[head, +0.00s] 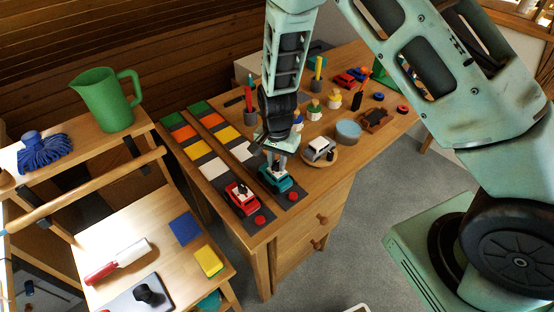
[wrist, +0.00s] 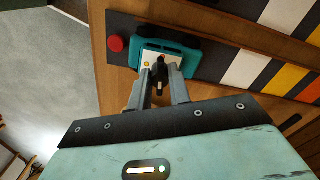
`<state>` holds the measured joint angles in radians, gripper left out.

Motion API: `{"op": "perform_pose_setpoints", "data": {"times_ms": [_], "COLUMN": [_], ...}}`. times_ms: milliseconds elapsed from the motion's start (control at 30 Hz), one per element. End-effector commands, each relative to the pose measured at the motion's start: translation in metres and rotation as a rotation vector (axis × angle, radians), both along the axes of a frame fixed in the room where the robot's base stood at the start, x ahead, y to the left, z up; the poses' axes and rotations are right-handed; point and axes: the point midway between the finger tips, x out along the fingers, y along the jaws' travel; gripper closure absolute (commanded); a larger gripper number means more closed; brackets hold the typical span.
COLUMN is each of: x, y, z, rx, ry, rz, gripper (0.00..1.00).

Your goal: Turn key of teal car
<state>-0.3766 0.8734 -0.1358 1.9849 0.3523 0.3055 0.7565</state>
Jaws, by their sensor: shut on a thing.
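The teal car (head: 277,178) stands on a dark striped lane strip on the desk, with a red car (head: 241,197) on the strip to its left. The teal car also shows in the wrist view (wrist: 185,52), with a pale plate on it. My gripper (head: 279,163) is directly above the teal car, pointing down. In the wrist view my gripper (wrist: 160,80) is shut on the small dark key (wrist: 159,88) at the car's plate. The fingers partly hide the key and the plate.
Red buttons (head: 293,196) sit at the near ends of the strips. A white car on a round wooden board (head: 319,152) is close to the right. Beyond it are a blue round tin (head: 348,131) and several small figures. A green jug (head: 106,98) stands on the left shelf.

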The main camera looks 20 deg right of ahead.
Motion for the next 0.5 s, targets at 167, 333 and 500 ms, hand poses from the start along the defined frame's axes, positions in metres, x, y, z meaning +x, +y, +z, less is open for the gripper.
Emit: {"op": "perform_pose_setpoints", "data": {"times_ms": [167, 333, 500], "x": [0.0003, 0.0004, 0.0005], "y": [0.0003, 0.0003, 0.0002], "z": [0.0011, 0.001, 0.0008], "rx": [-0.001, 0.001, 0.0], "ry": [-0.001, -0.001, -0.001], "rz": [-0.098, -0.157, -0.185], "gripper": [1.0, 1.0, 1.0]}}
